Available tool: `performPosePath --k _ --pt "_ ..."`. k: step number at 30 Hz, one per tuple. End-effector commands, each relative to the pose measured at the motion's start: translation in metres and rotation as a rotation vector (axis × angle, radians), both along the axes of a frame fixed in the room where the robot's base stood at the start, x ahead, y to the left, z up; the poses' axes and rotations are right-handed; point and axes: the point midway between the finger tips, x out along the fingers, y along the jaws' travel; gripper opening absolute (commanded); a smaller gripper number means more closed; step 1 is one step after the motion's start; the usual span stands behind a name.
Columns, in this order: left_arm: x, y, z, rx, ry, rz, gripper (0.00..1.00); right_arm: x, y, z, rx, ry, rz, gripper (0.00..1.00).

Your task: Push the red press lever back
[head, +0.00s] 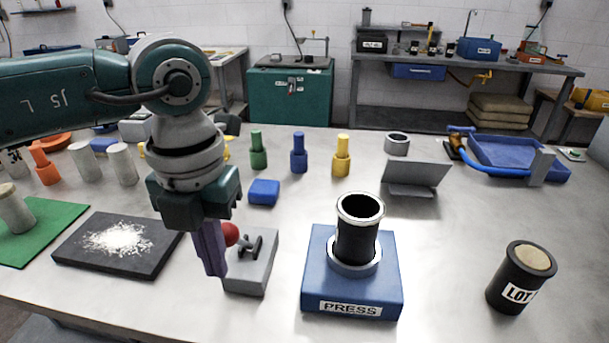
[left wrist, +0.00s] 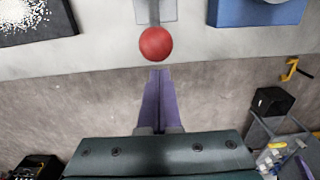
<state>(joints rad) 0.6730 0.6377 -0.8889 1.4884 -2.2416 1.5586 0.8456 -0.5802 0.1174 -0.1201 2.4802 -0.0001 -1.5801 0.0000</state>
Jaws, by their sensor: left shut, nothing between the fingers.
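The press lever has a red ball knob (head: 229,234) and a dark arm on a grey block (head: 250,275), left of the blue press (head: 320,265). The press has a black cylinder (head: 358,235) standing in a light ring. My left gripper (head: 215,272) points down with its purple fingers shut and empty, at the left front of the knob and partly beside the block. In the left wrist view the red knob (left wrist: 155,43) is just beyond the shut fingertips (left wrist: 160,72), with a small gap in that picture. My right gripper is not in view.
A dark slab (head: 75,255) with white grains lies to the left. A black LOT canister (head: 507,290) stands at the right. A blue block (head: 264,192) and coloured pegs (head: 299,155) are behind the lever. The table is clear between press and canister.

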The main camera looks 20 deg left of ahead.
Motion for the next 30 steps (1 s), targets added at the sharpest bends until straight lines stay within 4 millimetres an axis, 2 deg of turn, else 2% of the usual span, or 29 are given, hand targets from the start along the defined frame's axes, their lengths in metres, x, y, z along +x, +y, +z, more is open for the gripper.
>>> performPosePath --k 5,12,18,30 --pt "-0.001 0.0 0.003 0.0 0.0 0.0 0.0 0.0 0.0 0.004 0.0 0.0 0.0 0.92" --pt "-0.009 -0.002 0.021 0.001 0.001 -0.001 0.0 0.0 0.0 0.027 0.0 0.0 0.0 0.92" --pt "-0.011 -0.003 0.026 0.0 -0.001 0.0 0.0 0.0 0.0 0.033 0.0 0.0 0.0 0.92" --pt "-0.01 -0.003 0.089 0.0 -0.001 -0.001 0.0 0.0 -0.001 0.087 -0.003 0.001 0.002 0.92"
